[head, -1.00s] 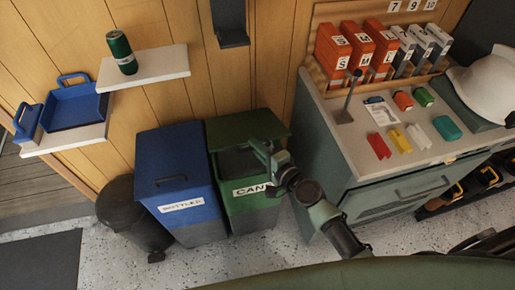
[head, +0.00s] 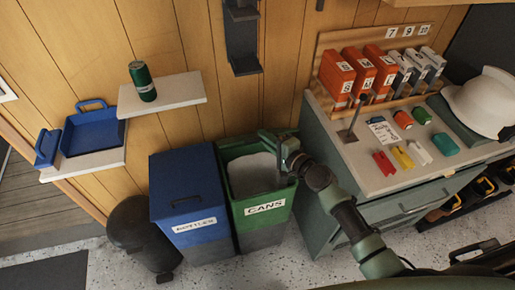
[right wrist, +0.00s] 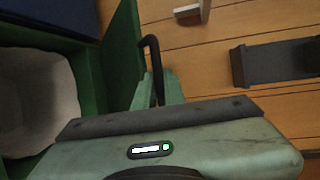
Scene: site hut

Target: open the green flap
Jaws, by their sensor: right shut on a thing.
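The green bin (head: 262,222) marked CANS stands open, and a pale liner (head: 252,175) shows inside it. Its green flap is raised at the back and shows nearly edge-on in the head view; in the right wrist view the flap (right wrist: 123,62) is an upright green panel. My right gripper (head: 270,140) is at the back right of the bin's mouth. In the right wrist view it is shut on the flap's black handle (right wrist: 153,55); the exact contact is partly hidden. My left gripper is not in view.
A closed blue bin (head: 187,205) marked BOTTLES stands left of the green bin, with a dark pedal bin (head: 140,235) beside it. A cabinet (head: 375,170) with binders and small boxes is on the right. A shelf (head: 180,95) holds a green can (head: 142,82).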

